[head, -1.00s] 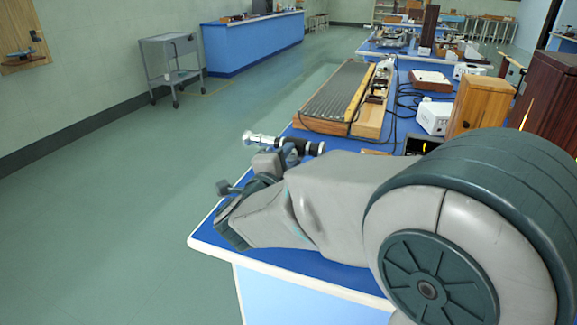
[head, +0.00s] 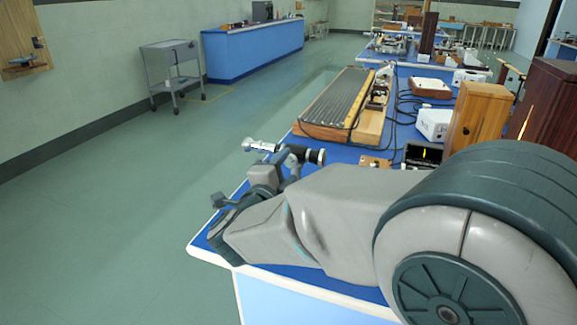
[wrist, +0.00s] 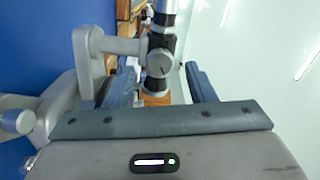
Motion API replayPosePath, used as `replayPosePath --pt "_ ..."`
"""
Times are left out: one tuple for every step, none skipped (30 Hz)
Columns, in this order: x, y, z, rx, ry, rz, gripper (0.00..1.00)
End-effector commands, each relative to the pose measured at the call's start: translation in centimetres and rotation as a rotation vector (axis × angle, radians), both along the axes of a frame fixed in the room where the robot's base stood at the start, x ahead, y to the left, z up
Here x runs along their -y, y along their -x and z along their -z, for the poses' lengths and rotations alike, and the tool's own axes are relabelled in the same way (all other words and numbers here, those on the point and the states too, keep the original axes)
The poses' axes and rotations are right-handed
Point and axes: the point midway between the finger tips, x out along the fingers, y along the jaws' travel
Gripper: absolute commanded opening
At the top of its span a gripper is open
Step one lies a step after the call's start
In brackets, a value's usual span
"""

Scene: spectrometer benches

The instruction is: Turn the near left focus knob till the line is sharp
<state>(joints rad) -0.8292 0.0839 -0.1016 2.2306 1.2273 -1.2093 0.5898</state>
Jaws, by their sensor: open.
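In the wrist view a round grey focus knob (wrist: 160,66) with a dark index mark sits on an upright black-and-silver tube (wrist: 163,40). My gripper (wrist: 163,80) is open, its blue-grey fingers on either side of the knob, with a visible gap on each side.
A grey bracket (wrist: 108,43) stands close to the left finger in the wrist view. Behind the telescope lie a wooden-framed ribbed board (head: 345,103), cables, a white box (head: 433,124) and a wooden box (head: 477,118). Open floor lies left of the bench.

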Motion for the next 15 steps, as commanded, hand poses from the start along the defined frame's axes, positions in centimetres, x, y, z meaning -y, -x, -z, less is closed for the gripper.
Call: replayPosePath --pt "-0.4 0.9 -0.1 0.0 -0.001 -0.004 0.5" --pt "-0.6 1.5 -0.1 0.0 0.0 -0.004 0.5" --pt "-1.0 2.4 -0.1 0.0 -0.001 -0.005 0.5" --pt "-1.2 3.0 -0.1 0.0 -0.001 -0.004 0.5" --pt "-1.5 3.7 -0.1 0.0 -0.001 -0.006 0.5" --pt "-1.8 4.6 -0.1 0.001 -0.002 -0.005 0.5" --pt "-2.0 5.3 -0.1 0.0 -0.002 -0.006 0.5" --pt "-2.2 5.9 -0.1 0.001 -0.002 -0.004 0.5" --pt "-2.5 6.8 -0.1 0.001 -0.001 -0.005 0.5" --pt "-2.7 7.4 -0.1 0.0 -0.001 -0.004 0.5" --pt "-3.0 7.9 -0.1 0.001 -0.001 -0.005 0.5" --pt "-3.2 8.6 -0.1 0.001 -0.001 -0.003 0.5" --pt "-3.3 9.1 -0.1 0.001 -0.001 -0.003 0.5" --pt "-3.5 9.5 -0.1 0.002 0.0 -0.003 0.5" --pt "-3.7 10.0 0.0 0.0 -0.001 -0.003 0.5"
